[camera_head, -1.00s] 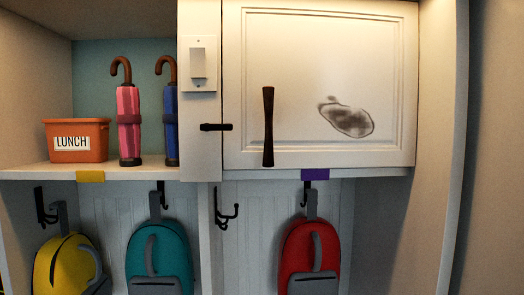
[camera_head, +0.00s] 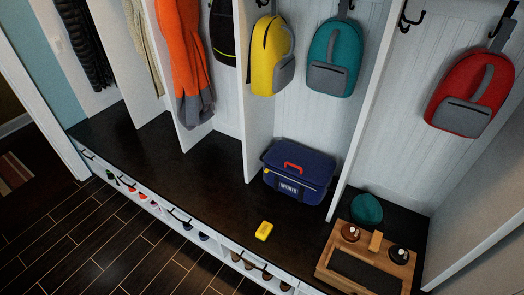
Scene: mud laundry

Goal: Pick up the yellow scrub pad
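A small yellow scrub pad (camera_head: 264,231) lies flat on the dark bench top (camera_head: 215,183), near the bench's front edge. It is in front of and to the left of a navy blue bag with a red handle. Nothing covers it. Neither of my grippers shows in the head view.
The navy bag (camera_head: 298,172) stands behind the pad. A wooden tray (camera_head: 338,244) with brushes and a dark mat is to the right, with a teal item (camera_head: 366,208) behind it. White dividers (camera_head: 352,110) split the bench; backpacks and coats hang above. The bench left of the pad is clear.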

